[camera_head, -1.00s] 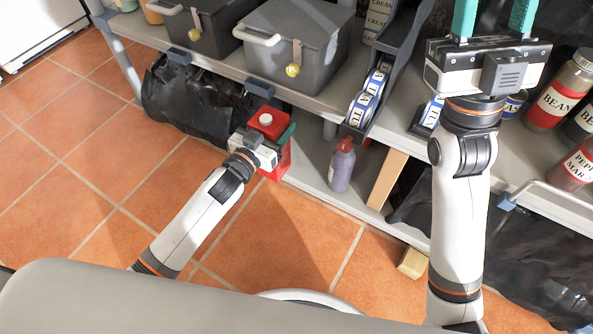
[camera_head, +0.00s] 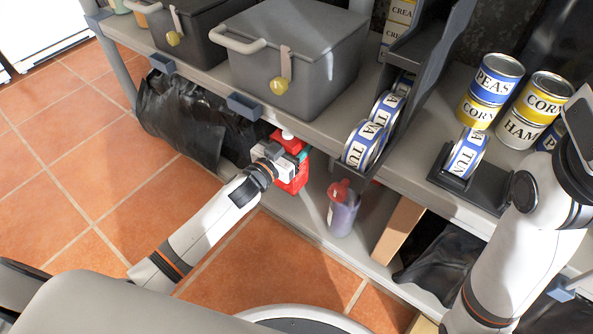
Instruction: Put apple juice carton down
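The apple juice carton (camera_head: 291,183) is red with a white cap and looks upright.
A purple bottle with a red cap (camera_head: 343,210) stands on the lower shelf, right of the carton. A black plastic bag (camera_head: 180,118) hangs to the left. Grey boxes (camera_head: 300,60), a tuna can rack (camera_head: 405,100) and several stacked cans (camera_head: 492,85) occupy the worktop above.

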